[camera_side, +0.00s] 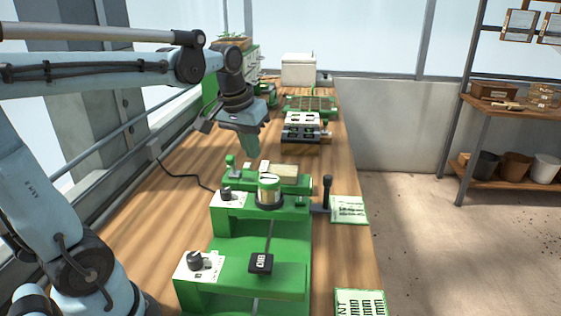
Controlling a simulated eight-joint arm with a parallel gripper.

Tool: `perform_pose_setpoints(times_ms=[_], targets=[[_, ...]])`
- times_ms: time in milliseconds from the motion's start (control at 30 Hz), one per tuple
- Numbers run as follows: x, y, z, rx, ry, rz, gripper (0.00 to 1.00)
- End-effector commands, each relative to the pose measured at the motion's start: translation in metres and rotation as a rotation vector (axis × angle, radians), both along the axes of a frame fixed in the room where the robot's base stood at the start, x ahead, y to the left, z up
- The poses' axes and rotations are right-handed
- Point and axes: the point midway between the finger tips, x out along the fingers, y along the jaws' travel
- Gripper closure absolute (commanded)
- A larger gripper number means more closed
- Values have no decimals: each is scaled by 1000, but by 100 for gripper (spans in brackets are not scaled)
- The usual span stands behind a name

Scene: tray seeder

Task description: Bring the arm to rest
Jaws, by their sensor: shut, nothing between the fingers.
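My gripper (252,154) is shut and empty. It points down above the wooden bench, just behind the near green machine. My arm comes in from the left edge and reaches over the bench's left side. The green tray seeder (261,235) stands on the bench in front of the gripper, with black knobs, a black key marked DIB (261,263) and a round pale canister (268,187) on top. The gripper's tips look apart from the machine, though the exact gap is hard to judge.
A black lever (327,193) stands at the machine's right. Printed cards (349,210) lie on the bench's right edge. Behind are a white-topped device (301,127), a green-framed tray (310,105) and a white box (299,69). A shelf with pots (516,166) stands far right across open floor.

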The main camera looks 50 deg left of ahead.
Motion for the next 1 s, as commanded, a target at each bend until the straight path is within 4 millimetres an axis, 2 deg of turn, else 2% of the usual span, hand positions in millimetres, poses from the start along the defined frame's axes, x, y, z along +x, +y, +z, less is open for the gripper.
perform_pose_setpoints(times_ms=[33,200,400,600,1000], targets=[[-8,-15,-5,12,-32,-47,100],[-31,-53,-24,53,-142,-192,100],[-53,-84,-48,88,-253,-326,100],[-64,-98,-62,105,-310,-390,100],[-64,-99,-63,106,-316,-396,100]])
